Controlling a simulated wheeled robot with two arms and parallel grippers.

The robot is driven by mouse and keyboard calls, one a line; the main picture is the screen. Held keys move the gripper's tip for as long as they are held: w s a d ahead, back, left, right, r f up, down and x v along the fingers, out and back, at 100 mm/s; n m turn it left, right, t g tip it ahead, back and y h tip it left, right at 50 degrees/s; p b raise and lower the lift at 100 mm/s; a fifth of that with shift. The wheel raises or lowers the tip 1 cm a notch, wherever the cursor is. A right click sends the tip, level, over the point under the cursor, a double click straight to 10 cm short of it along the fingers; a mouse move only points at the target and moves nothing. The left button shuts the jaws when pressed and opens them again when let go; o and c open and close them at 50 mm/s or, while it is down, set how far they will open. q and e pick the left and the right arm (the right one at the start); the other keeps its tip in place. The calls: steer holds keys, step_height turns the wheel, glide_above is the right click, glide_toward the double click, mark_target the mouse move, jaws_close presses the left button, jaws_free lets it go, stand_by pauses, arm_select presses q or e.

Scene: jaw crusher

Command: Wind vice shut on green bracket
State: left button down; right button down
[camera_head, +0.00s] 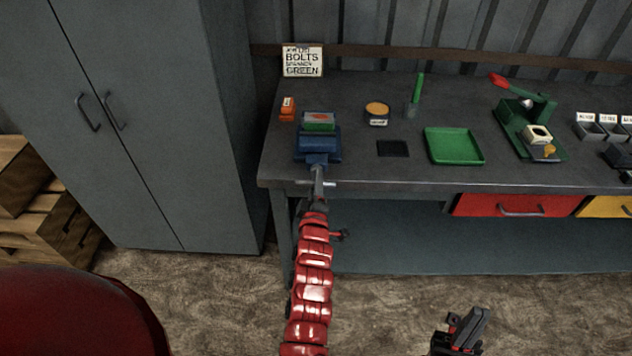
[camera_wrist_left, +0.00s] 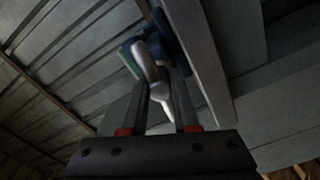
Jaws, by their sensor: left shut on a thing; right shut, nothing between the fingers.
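The blue vice (camera_head: 318,146) stands at the front left of the workbench; it also shows in the left wrist view (camera_wrist_left: 176,48). The green bracket (camera_head: 319,126) sits at the vice's top, at its jaws; I cannot tell if the jaws touch it. The vice handle (camera_head: 328,184), a pale metal bar with its screw, sticks out over the bench's front edge. My left gripper (camera_head: 318,195) is shut on the vice handle, which shows pale between its fingers in the left wrist view (camera_wrist_left: 160,92). My right gripper (camera_head: 467,328) is shut and empty, low in front of the bench.
Behind the vice stand an orange block (camera_head: 287,109) and a sign (camera_head: 302,60). To its right are a round tin (camera_head: 377,113), a dark pad (camera_head: 393,148), a green tray (camera_head: 454,158) and a green press (camera_head: 540,112). A grey cabinet (camera_head: 160,130) stands left of the bench.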

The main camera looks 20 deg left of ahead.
arm_select(q)
steer(key=m+b, duration=0.3)
steer(key=m, duration=0.1)
steer(key=shift+f+b, duration=0.3)
steer(key=shift+b, duration=0.1)
steer(key=m+b, duration=0.2)
steer(key=m, duration=0.2)
steer(key=m+b, duration=0.1)
steer(key=m, duration=0.1)
steer(key=shift+r+m, duration=0.15)
steer(key=shift+m, duration=0.25)
steer(key=m+b, duration=0.1)
steer(key=m, duration=0.3)
steer(key=shift+m+b, duration=0.3)
steer(key=shift+m, duration=2.1)
steer(key=c, duration=0.7)
jaws_free()
steer(key=shift+r, duration=0.1)
